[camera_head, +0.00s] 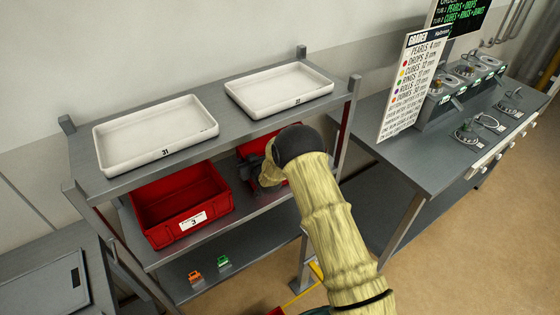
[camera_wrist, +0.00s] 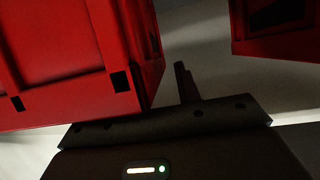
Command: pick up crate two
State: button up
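Two red crates stand on the middle shelf in the head view. The left crate (camera_head: 170,222) is empty as far as I see, and its white label seems to read 3. The right crate (camera_head: 285,176) is mostly hidden behind my arm, and its label does not show, so I cannot read its number. My gripper (camera_head: 265,178) is at the front left of the right crate. In the wrist view, a red crate (camera_wrist: 70,60) fills the upper left, very close to my gripper. One dark finger (camera_wrist: 186,83) shows beside it; the other finger is not clear, nor is any grip.
Two white trays (camera_head: 155,165) (camera_head: 280,115) stand on the shelf board above the crates, leaving limited height. Small orange (camera_head: 195,277) and green (camera_head: 223,261) items lie on the lower shelf. A grey counter with a sign (camera_head: 412,80) stands at the right.

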grip_shut()
jog(key=shift+r, duration=0.1)
dwell(1.2)
